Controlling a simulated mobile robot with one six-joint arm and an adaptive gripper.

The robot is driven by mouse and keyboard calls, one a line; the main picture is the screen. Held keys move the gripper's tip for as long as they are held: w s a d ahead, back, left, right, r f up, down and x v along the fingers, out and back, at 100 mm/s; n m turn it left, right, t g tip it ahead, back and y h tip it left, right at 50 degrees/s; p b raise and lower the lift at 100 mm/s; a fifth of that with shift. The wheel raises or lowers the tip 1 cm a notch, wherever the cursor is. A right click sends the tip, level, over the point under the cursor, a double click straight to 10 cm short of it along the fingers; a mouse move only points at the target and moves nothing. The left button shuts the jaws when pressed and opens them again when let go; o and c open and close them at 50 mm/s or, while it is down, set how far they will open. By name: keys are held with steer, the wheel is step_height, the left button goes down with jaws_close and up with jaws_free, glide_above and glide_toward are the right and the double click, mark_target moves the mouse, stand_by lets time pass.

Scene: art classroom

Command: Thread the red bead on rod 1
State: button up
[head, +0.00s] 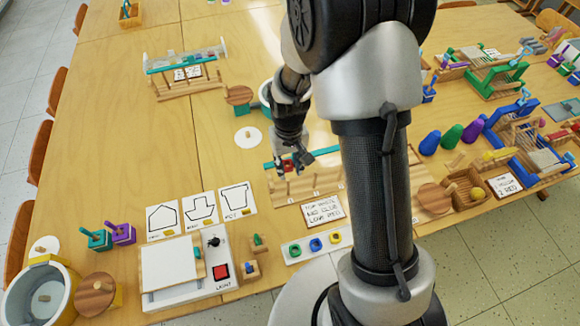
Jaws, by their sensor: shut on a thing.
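My gripper (293,165) is low over the middle of the table, shut on a small red bead (287,165). The bead shows only in part between the fingers. It is just above or behind a wooden stand (308,186) with small number labels along its front edge. A teal bar (325,152) runs along the back of the stand, partly behind the gripper. My arm covers the right part of the stand. I cannot make out rod 1 clearly, nor tell whether the bead touches a rod.
A sign card (323,210) and a white tray (318,243) with green, blue and yellow pieces lie in front of the stand. A white box with a red button (221,270) and drawing cards (200,211) are at left. The table's left middle is clear.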

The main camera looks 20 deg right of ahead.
steer(key=shift+s+f+b, duration=0.1)
steer(key=shift+f+b, duration=1.55)
steer(key=shift+f, duration=0.6)
steer(key=shift+f+b, duration=0.55)
steer(key=shift+f, duration=0.25)
steer(key=shift+f, duration=0.4)
steer(key=shift+f+b, duration=0.45)
steer(key=shift+b, duration=0.1)
stand_by(1.0)
stand_by(0.3)
steer(key=o, duration=0.8)
